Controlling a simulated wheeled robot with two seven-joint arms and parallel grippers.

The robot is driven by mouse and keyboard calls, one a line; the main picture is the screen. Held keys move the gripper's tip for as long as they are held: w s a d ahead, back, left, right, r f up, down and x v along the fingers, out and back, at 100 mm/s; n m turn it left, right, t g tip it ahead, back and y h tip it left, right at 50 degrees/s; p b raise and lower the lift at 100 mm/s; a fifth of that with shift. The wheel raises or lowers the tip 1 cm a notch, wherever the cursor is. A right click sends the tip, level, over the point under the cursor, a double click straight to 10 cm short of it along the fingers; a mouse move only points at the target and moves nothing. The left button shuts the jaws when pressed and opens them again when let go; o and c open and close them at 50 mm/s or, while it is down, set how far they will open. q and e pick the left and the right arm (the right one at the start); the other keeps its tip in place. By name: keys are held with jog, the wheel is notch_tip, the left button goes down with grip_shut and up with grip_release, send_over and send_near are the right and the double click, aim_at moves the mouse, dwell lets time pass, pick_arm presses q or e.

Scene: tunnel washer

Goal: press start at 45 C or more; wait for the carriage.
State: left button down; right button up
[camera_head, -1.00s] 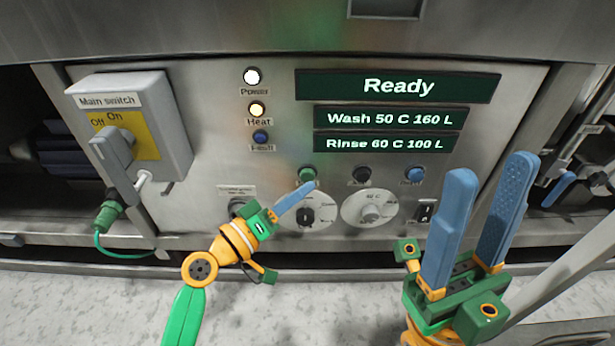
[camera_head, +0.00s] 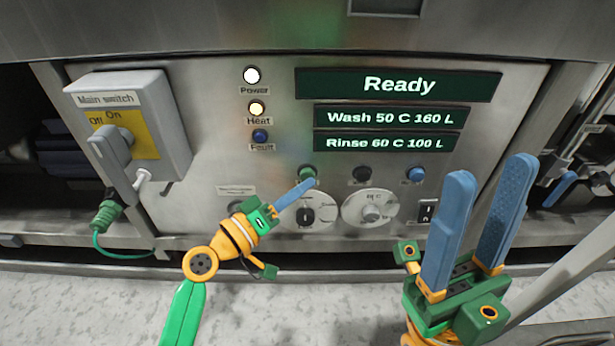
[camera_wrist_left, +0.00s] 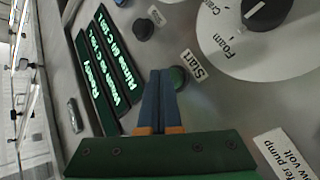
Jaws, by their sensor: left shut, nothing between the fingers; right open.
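The green start button (camera_head: 307,172) is on the washer's panel. In the left wrist view the start button (camera_wrist_left: 178,77) is beside the fingertips, next to a "Start" label. My left gripper (camera_head: 311,181) is shut and empty, its tips just below the button in the head view; I cannot tell whether they touch it. The display (camera_head: 398,85) reads "Ready", with "Wash 50 C 160 L" (camera_head: 391,117) and "Rinse 60 C 100 L" (camera_head: 387,143) below. My right gripper (camera_head: 490,170) is open and empty in front of the panel's right side. No carriage can be made out.
The main switch (camera_head: 113,150) is at the left. A black button (camera_head: 361,174), a blue button (camera_head: 415,174) and two dials sit near the start button.

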pick_arm(q)
jog(key=shift+w+b, duration=0.3)
jog(key=shift+w, duration=0.15)
dwell(0.4)
jog(key=shift+s, duration=0.1)
jog(key=shift+s+p, duration=0.45)
jog(key=shift+s, duration=0.35)
jog(key=s+p, duration=0.1)
jog(key=s, duration=0.4)
